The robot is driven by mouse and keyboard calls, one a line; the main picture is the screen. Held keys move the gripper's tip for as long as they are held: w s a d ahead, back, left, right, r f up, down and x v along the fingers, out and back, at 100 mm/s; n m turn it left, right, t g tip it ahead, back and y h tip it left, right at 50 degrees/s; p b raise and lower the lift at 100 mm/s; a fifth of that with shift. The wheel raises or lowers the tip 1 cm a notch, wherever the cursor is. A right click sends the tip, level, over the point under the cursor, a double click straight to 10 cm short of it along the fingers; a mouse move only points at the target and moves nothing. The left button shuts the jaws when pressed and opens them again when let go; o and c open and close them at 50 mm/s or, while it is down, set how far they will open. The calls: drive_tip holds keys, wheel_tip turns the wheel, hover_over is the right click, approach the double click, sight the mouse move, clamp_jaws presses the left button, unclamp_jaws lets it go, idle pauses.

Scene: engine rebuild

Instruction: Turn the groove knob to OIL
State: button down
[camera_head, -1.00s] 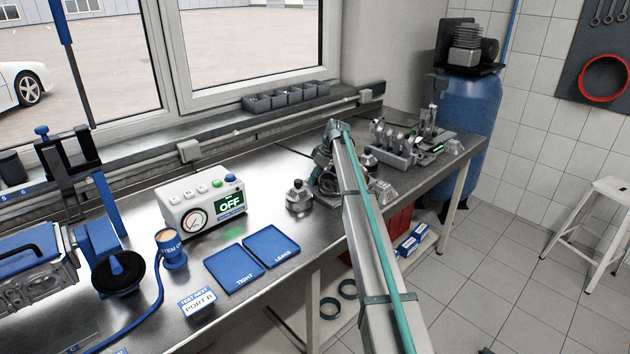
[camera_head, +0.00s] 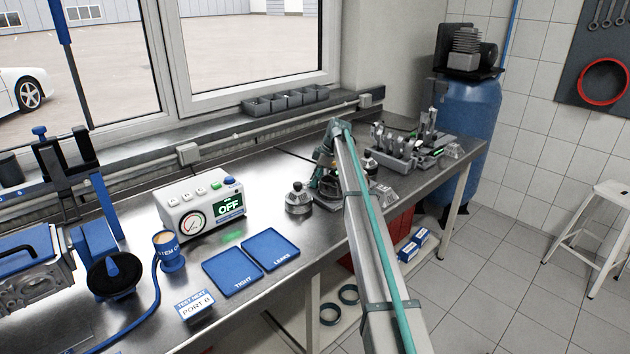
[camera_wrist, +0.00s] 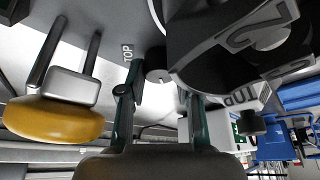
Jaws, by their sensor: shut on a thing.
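In the wrist view my gripper (camera_wrist: 158,92) has its two teal-grey fingers on either side of a small grey round piece, which I take to be the groove knob (camera_wrist: 157,64). I am shut on it, though the contact is partly hidden. A plate beside it carries the word TOP; I cannot make out OIL for certain. A large dark round part (camera_wrist: 235,50) marked 2 covers the upper right of that view. In the head view my arm reaches to the small fixtures mid-bench, and the knob cannot be made out there.
A yellow rounded piece (camera_wrist: 52,119) is close in the wrist view. In the head view the test box (camera_head: 200,208) reads OFF, with blue trays (camera_head: 232,270) in front. A grey fixture (camera_head: 395,150) with several parts stands right of my arm.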

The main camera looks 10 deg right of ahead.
drive_tip(key=c, duration=0.8)
unclamp_jaws()
drive_tip(key=shift+s, duration=0.1)
